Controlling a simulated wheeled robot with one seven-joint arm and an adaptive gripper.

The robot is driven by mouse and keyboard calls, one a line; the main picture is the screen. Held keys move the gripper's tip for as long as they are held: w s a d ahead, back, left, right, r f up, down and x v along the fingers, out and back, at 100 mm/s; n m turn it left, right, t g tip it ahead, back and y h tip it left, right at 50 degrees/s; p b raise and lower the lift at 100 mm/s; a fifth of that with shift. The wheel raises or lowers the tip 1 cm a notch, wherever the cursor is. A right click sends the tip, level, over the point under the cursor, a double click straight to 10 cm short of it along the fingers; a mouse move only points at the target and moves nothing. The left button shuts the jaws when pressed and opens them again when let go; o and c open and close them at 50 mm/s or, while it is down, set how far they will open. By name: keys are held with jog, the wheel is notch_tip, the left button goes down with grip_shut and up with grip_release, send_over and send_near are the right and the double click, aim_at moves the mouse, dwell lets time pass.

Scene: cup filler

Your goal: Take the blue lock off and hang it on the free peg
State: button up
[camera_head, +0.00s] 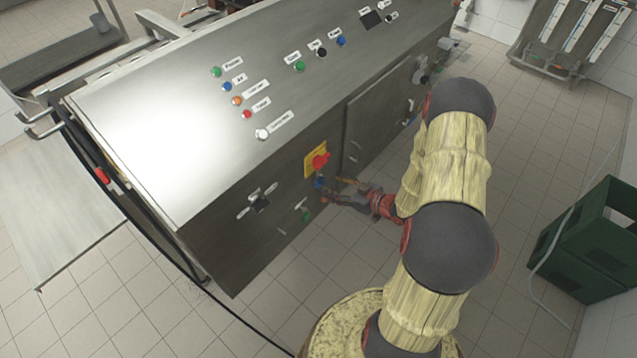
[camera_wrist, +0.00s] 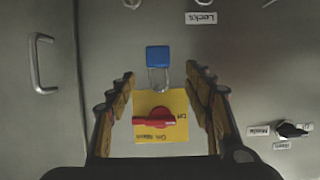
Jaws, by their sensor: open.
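The blue lock (camera_wrist: 158,56) shows in the wrist view with its metal shackle (camera_wrist: 157,79) reaching the edge of the yellow switch plate (camera_wrist: 177,101). The red switch knob (camera_wrist: 155,120) sits on that plate. The lock also shows small in the head view (camera_head: 320,183), just below the yellow plate (camera_head: 309,167). My gripper (camera_wrist: 160,82) is open, its fingers on either side of the shackle and plate, touching neither. In the head view my gripper (camera_head: 336,192) is close to the panel. Metal pegs (camera_wrist: 205,2) are cut off at the wrist view's top edge; which is free cannot be told.
A "Locks" label (camera_wrist: 201,18) is by the pegs. A door handle (camera_wrist: 42,63) and a black knob (camera_wrist: 291,130) flank the switch. In the head view, a green item (camera_head: 306,215) is low on the panel. Green crates (camera_head: 590,240) stand right, with open floor between.

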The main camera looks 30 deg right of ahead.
aim_at(321, 181)
jog(key=b+x, duration=0.1)
jog(key=x, duration=0.1)
jog(key=b+x, duration=0.1)
jog(key=x, duration=0.2)
jog(key=shift+d+f, duration=0.1)
jog(key=shift+f, duration=0.25)
jog(key=shift+w, duration=0.35)
jog(key=shift+c, duration=1.4)
jog(key=c, duration=1)
